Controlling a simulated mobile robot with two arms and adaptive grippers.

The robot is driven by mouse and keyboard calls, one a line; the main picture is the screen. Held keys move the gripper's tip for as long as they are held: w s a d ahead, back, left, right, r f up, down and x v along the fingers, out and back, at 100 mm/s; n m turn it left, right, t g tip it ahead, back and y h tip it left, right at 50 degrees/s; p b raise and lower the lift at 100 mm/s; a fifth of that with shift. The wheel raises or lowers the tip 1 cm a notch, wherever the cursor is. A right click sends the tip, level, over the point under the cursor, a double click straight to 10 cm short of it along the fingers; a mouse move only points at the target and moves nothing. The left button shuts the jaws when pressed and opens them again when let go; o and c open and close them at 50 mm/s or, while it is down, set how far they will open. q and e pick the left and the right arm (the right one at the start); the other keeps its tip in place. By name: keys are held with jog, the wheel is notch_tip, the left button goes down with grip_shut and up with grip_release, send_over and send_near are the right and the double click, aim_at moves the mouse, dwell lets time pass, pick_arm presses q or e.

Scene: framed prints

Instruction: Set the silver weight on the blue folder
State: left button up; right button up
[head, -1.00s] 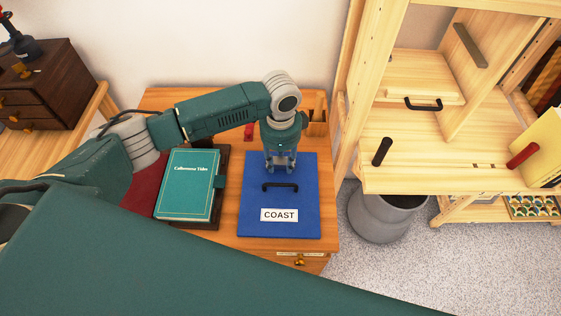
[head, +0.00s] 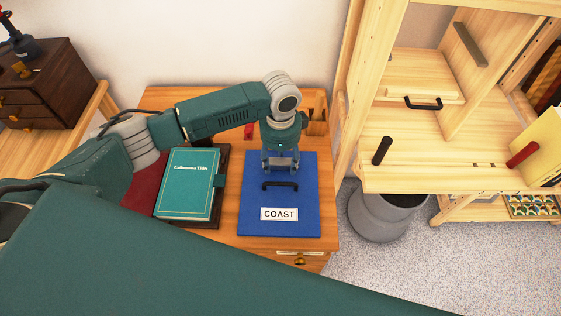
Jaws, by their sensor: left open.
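The blue folder (head: 279,202) lies flat on the wooden cabinet top, with a black handle and a white "COAST" label. My left gripper (head: 281,168) points down over the folder's far part. Its fingers are open and spread, with the tips close to the folder's surface. A small grey, silvery shape shows between the fingers; it fits the silver weight, but it is mostly hidden, and I cannot tell it clearly from the gripper. No other silver weight shows. My right gripper is not in view.
A green book (head: 187,184) lies on a dark tray left of the folder. A wooden organizer (head: 317,110) stands behind the gripper to the right. A pale wooden shelf unit (head: 440,150) and a grey bin (head: 385,212) stand at right. The folder's near part is clear.

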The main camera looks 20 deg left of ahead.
aim_at(280, 164)
pick_arm(q)
notch_tip(280, 164, up, 12)
jog(key=shift+f, duration=0.25)
jog(key=shift+s+f, duration=0.1)
dwell(0.5)
